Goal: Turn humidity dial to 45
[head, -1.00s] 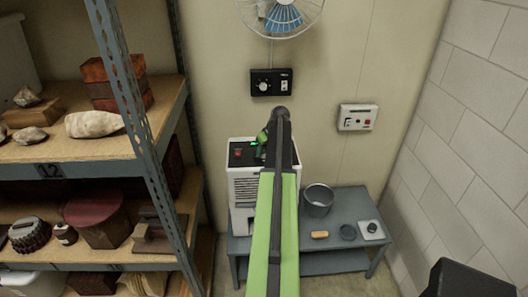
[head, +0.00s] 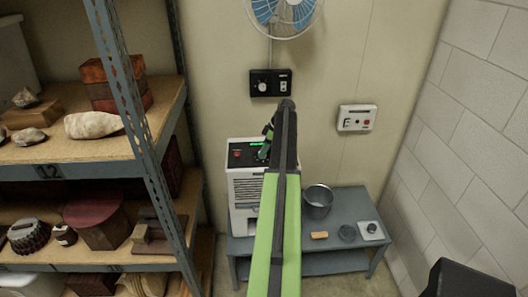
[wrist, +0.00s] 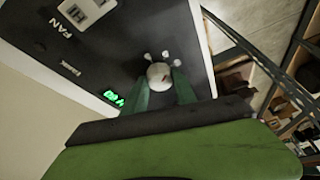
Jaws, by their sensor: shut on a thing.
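The white dehumidifier (head: 244,190) stands on the low grey table, with a dark top panel. The wrist view shows the panel (wrist: 110,50) close up, with a FAN label, a pale switch and a lit green display (wrist: 115,98); its digits are tilted and I cannot read them surely. A pale round dial (wrist: 158,74) with small white knobs at its far edge sits on the panel. My gripper (wrist: 160,85) is shut on the dial, one green finger on each side. In the head view my gripper (head: 265,147) is at the panel; the dial is hidden there.
A shelf (head: 85,165) with artefacts stands close on the left. The grey table (head: 290,247) bears a metal bucket (head: 318,200) and small items. A black wall box (head: 271,83), a white wall box (head: 357,118) and a fan (head: 280,12) are on the wall.

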